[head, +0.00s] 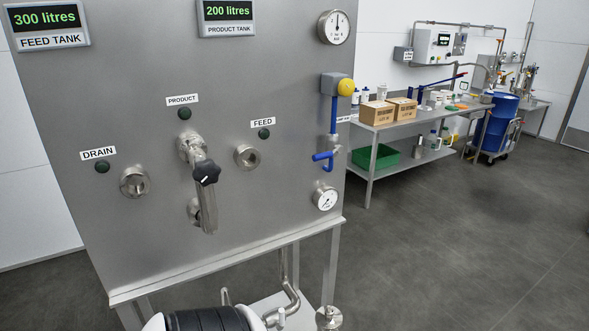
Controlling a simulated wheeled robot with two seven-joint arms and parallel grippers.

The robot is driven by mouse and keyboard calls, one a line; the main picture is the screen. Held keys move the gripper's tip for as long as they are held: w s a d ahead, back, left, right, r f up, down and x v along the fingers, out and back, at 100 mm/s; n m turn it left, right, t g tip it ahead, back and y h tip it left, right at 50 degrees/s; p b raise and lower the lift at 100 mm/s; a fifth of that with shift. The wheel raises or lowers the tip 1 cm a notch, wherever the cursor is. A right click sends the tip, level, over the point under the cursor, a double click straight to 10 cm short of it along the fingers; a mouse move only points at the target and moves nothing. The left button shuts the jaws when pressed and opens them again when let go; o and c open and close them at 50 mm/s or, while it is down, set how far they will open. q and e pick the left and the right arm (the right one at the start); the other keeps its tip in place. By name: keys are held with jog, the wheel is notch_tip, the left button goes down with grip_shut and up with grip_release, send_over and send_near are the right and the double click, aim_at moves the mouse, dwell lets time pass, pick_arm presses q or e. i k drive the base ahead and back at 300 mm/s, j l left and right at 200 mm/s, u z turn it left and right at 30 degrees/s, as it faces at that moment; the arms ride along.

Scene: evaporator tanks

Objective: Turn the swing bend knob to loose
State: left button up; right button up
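The swing bend (208,205) is a curved steel pipe on the front of the grey panel (80,215). It runs from the port under the PRODUCT label (182,100) down to a lower port (194,211). The swing bend knob (206,173) is a black lobed star knob near the upper end of the bend, with a short white mark on its face. No loose or tight wording is readable on it. Neither of my grippers shows in the head view, and nothing is touching the knob.
Open ports marked DRAIN (135,182) and FEED (247,156) flank the bend. A blue-handled valve (324,158) and gauges (325,198) are on the panel's right. A workbench (400,128) with boxes and a blue drum (497,122) stand behind right. The right floor is clear.

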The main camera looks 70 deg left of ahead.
aim_at(206, 172)
jog(key=i+u, duration=0.3)
jog(key=i+l+u, duration=0.15)
jog(key=i+u, duration=0.15)
jog(key=i, duration=0.2)
jog(key=i+l+u, duration=0.3)
jog(key=i+u, duration=0.15)
jog(key=u, duration=0.35)
jog(key=i+u, duration=0.2)
jog(key=u, duration=0.3)
jog(key=i+l+u, duration=0.1)
jog(key=u, duration=0.35)
jog(key=i+l+u, duration=0.1)
jog(key=l+u, duration=0.15)
jog(key=u, duration=0.25)
jog(key=i+l+u, duration=0.1)
jog(key=l+u, duration=0.15)
jog(key=u, duration=0.25)
